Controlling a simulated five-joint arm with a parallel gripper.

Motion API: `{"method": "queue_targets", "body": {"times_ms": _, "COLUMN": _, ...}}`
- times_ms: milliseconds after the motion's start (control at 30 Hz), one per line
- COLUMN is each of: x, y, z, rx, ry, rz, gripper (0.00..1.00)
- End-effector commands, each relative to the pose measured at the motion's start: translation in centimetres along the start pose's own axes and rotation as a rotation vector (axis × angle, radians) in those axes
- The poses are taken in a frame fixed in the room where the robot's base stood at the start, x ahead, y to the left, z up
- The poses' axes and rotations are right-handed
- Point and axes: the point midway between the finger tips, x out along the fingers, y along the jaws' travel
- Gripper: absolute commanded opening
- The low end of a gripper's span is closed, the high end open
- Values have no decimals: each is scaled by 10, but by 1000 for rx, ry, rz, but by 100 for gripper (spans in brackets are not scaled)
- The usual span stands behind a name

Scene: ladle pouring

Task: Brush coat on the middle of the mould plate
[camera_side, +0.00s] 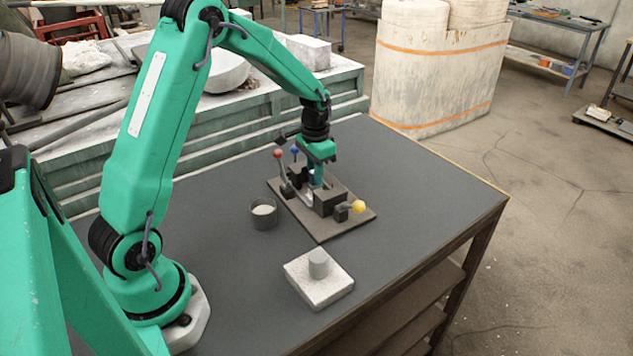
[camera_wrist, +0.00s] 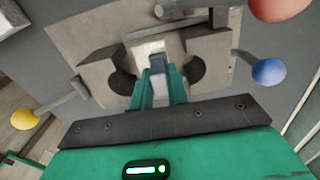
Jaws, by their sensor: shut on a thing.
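My gripper (camera_side: 316,174) points down over the dark fixture with colored knobs. In the wrist view its green fingers (camera_wrist: 160,76) are shut on a narrow grey-blue piece, apparently the brush handle (camera_wrist: 158,64). The brush's lower end is hidden. Under the fingertips, the mould plate (camera_wrist: 147,48) seems to be the pale face between the fixture's blocks. I cannot tell whether the brush touches it.
The fixture base (camera_side: 322,234) carries a red knob (camera_side: 278,153), a blue knob (camera_side: 295,149) and a yellow knob (camera_side: 358,207) on levers close around my gripper. The table's right side is clear.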

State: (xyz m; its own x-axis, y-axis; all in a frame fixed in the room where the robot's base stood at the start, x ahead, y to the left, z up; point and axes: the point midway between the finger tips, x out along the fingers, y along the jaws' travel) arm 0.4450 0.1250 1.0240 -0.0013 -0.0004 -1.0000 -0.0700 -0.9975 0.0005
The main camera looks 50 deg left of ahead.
Motion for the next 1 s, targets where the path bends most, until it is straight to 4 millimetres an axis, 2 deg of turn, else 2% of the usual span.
{"method": "queue_targets", "body": {"times_ms": 433, "x": -1, "y": -3, "z": 0, "rx": 1, "ry": 1, "rz": 0, "gripper": 0}}
{"method": "queue_targets", "body": {"times_ms": 1000, "x": 0, "y": 16, "z": -1, "rx": 1, "ry": 2, "rz": -1, "gripper": 0}}
